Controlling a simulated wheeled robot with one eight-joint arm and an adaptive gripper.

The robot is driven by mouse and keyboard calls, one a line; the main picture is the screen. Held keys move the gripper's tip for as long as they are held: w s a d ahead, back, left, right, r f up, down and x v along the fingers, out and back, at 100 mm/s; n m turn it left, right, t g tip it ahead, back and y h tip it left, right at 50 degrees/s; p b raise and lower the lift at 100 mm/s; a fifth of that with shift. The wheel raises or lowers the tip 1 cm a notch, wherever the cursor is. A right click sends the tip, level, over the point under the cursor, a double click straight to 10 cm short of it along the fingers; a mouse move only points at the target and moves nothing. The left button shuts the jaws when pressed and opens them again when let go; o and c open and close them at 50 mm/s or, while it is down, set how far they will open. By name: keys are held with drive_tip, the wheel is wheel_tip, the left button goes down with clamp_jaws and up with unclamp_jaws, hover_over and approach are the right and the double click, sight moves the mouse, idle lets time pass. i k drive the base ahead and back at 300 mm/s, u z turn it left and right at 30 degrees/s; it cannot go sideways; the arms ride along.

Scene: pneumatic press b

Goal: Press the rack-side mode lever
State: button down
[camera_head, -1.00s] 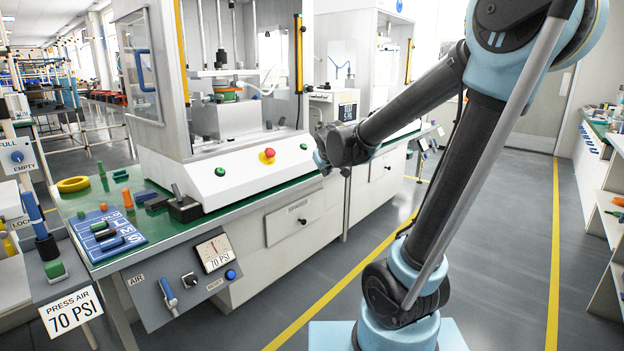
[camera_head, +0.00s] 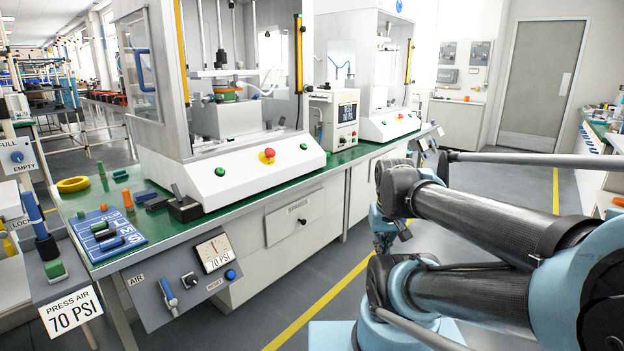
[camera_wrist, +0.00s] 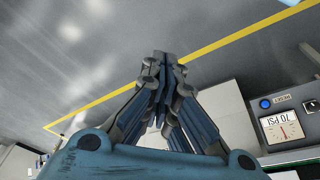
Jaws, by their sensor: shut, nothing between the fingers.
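In the head view a black box with a small upright lever (camera_head: 177,192) sits on the green bench at the left foot of the front press. A blue-handled lever (camera_head: 34,212) on a black base stands on the left side panel. Another blue-handled lever (camera_head: 167,292) is on the AIR panel. No label shows which one is the mode lever. My gripper (camera_head: 383,246) hangs low in front of the bench, right of all these levers and apart from them. In the wrist view its fingers (camera_wrist: 163,62) are together and empty, above the grey floor.
The front press (camera_head: 255,168) has a white console with green and red buttons. The AIR panel (camera_head: 196,285), with gauge and blue button, juts from the bench front. The aisle floor is clear.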

sight(174, 187)
drive_tip(key=u, duration=1.4)
